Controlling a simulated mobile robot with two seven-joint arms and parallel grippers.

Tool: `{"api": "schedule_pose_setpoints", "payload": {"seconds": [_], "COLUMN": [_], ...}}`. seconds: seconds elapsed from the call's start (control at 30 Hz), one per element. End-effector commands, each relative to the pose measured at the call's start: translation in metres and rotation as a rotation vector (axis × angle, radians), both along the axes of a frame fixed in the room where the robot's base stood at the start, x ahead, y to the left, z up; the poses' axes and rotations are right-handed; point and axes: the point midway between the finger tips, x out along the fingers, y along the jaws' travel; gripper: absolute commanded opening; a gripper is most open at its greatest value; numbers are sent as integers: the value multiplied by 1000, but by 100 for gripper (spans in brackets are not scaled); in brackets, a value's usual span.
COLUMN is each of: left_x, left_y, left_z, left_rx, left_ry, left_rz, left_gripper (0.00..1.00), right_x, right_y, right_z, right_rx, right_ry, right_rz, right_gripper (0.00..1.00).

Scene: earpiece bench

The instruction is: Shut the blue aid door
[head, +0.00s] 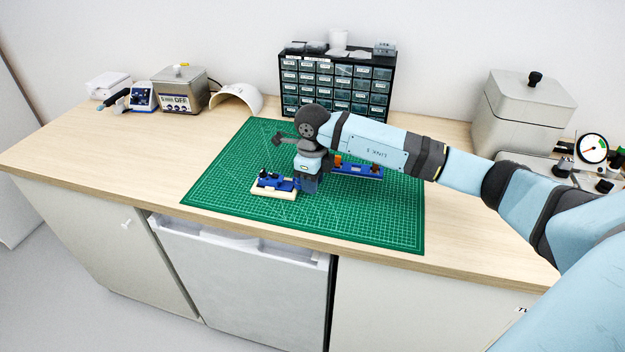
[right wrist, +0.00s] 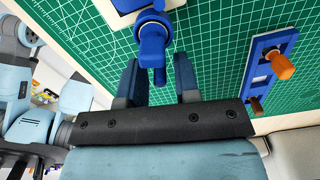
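The blue aid (head: 271,181) sits on a cream base at the front left of the green mat. In the right wrist view the blue aid (right wrist: 153,40) shows a rounded body with a ring, and its narrow lower part reaches between my fingertips. The cream base (right wrist: 122,5) is cut off at the top edge. I cannot tell the door apart from the body, nor how far it stands open. My right gripper (right wrist: 157,75) is open, with a gap on each side of the blue part; in the head view it (head: 309,184) points down just right of the aid. My left gripper is out of view.
A blue holder (head: 360,172) with orange-handled pieces lies right of the gripper, partly behind my arm; it also shows in the right wrist view (right wrist: 268,65). The green cutting mat (head: 385,225) is clear in front. A drawer cabinet (head: 338,85) stands behind.

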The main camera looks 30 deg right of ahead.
Motion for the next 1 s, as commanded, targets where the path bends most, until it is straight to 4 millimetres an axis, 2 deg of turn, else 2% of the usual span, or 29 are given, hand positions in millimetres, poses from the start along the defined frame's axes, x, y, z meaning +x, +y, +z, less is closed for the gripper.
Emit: {"api": "schedule_pose_setpoints", "payload": {"seconds": [0.03,0.1,0.13,1.0], "left_x": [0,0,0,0], "left_y": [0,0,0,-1], "left_z": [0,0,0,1], "left_rx": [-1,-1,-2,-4], "left_ry": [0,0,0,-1], "left_rz": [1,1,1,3], "left_gripper": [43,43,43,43], "right_x": [0,0,0,0], "right_y": [0,0,0,0], "right_z": [0,0,0,1], "right_rx": [0,0,0,0], "right_ry": [0,0,0,-2], "right_rz": [0,0,0,-16], "right_gripper": [17,1,0,0]}}
